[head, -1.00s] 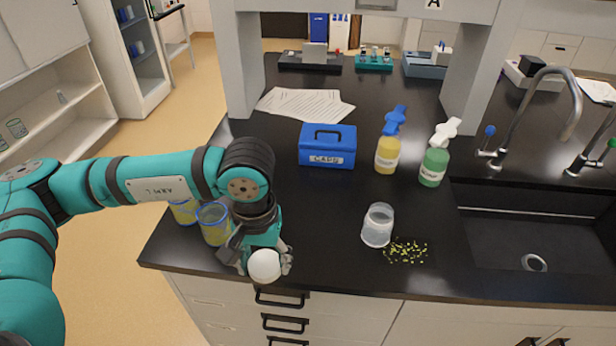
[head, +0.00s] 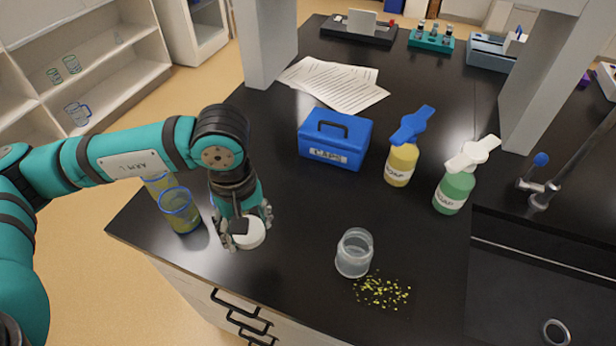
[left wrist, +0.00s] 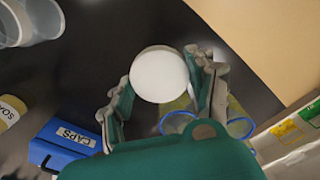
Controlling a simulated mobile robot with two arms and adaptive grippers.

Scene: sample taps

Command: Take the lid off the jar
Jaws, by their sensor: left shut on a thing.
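The clear jar (head: 354,254) stands upright and open-topped on the black counter, right of my left gripper. The round white lid (head: 250,235) is apart from it, between the fingers of my left gripper (head: 247,231). The gripper is shut on the lid, low over the counter near its front edge; I cannot tell whether the lid touches the counter. In the left wrist view the lid (left wrist: 159,74) shows as a white disc between both fingers, and part of the clear jar (left wrist: 38,18) is at the top left. My right gripper is not in view.
Blue-rimmed beakers (head: 180,212) stand close left of the gripper. Small yellow-green bits (head: 382,292) lie in front of the jar. A blue CAPS box (head: 335,140), yellow soap bottle (head: 401,164) and green soap bottle (head: 452,191) stand behind. The sink (head: 535,285) is at right.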

